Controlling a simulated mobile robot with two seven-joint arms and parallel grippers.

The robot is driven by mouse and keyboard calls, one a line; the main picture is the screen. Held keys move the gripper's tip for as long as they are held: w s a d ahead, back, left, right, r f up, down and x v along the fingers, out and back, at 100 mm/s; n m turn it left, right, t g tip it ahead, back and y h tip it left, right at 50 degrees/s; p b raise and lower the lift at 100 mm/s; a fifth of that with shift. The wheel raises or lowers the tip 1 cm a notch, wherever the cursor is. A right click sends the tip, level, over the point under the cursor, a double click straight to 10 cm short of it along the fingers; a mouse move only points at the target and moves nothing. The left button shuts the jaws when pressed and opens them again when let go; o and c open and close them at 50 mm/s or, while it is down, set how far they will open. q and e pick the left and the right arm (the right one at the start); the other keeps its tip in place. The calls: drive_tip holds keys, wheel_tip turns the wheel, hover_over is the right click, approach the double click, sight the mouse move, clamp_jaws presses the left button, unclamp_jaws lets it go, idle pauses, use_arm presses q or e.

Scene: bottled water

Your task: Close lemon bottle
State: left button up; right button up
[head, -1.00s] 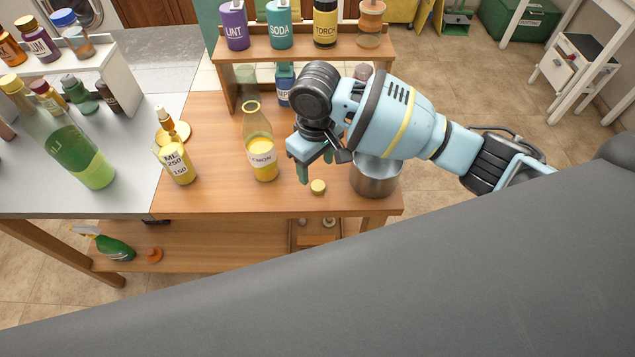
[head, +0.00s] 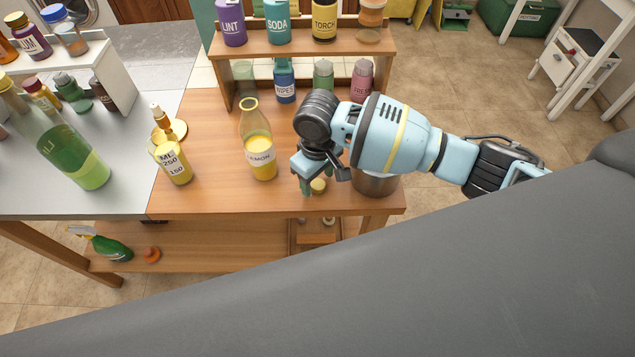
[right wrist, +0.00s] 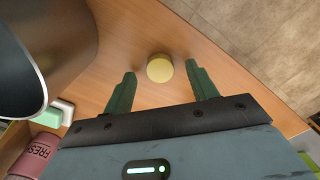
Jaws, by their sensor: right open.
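The lemon bottle (head: 260,150) stands upright and uncapped on the wooden table, with yellow liquid inside and a "LEMON" label. A small round yellow cap (head: 318,186) lies on the table to its right, near the front edge. My right gripper (head: 316,188) is open, pointing down with its fingers around the cap. In the right wrist view the cap (right wrist: 160,67) lies between and slightly beyond the two fingertips of the gripper (right wrist: 160,80), with space on both sides. My left gripper is not in view.
A metal pot (head: 374,184) stands close to the right of my right gripper. A shelf (head: 300,45) with labelled containers stands behind. Table space between bottle and gripper is clear.

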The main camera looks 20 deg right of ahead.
drive_tip(key=shift+f, duration=0.3)
drive_tip(key=c, duration=1.1)
